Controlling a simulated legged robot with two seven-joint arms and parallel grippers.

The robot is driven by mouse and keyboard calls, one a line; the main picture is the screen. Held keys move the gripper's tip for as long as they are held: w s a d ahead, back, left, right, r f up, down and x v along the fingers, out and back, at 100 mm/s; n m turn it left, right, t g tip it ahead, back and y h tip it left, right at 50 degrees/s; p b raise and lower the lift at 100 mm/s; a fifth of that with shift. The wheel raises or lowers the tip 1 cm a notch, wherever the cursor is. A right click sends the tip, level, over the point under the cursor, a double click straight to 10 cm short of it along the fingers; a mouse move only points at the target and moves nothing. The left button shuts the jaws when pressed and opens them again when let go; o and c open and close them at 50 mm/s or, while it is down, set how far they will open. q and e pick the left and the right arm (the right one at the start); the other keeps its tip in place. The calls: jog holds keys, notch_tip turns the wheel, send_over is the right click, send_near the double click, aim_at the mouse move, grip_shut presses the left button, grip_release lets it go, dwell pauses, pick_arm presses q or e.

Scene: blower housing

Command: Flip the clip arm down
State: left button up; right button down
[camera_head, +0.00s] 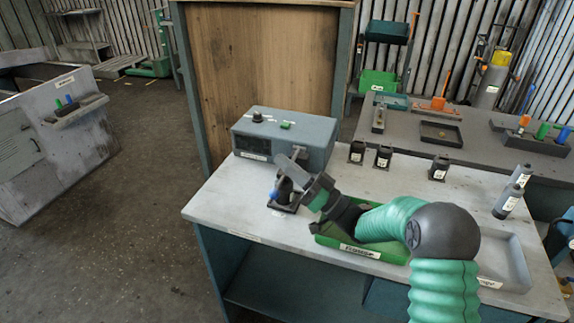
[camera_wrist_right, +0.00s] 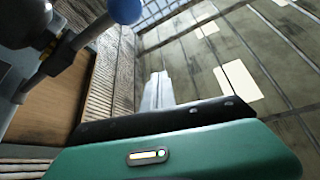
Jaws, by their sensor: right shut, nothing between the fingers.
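The clip is a small dark fixture (camera_head: 284,208) on the grey table, in front of the grey box. In the right wrist view the blue knob (camera_wrist_right: 122,9) sits at the end of a dark, slanted clip arm (camera_wrist_right: 62,60) at the upper left. My right gripper (camera_head: 290,165) is shut and empty, just above the fixture. Its fingers (camera_wrist_right: 157,90) appear together in the wrist view, apart from the knob there. Contact with the clip arm cannot be told. My left gripper is not in view.
A grey box (camera_head: 285,136) with a black knob stands behind the clip. A green tray (camera_head: 345,248) lies under my right arm, and a grey tray (camera_head: 512,263) is at right. Several dark cylinders (camera_head: 384,157) stand along the back. The table's left front (camera_head: 222,205) is clear.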

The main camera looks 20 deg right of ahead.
jog(key=shift+d, duration=0.25)
jog(key=s+a+r, duration=0.2)
jog(key=s, duration=0.5)
jog(key=s+a+r, duration=0.2)
jog(key=s, duration=0.6)
jog(key=shift+s+r+p, duration=0.3)
jog(key=shift+r, duration=0.05)
jog(key=shift+d, duration=0.1)
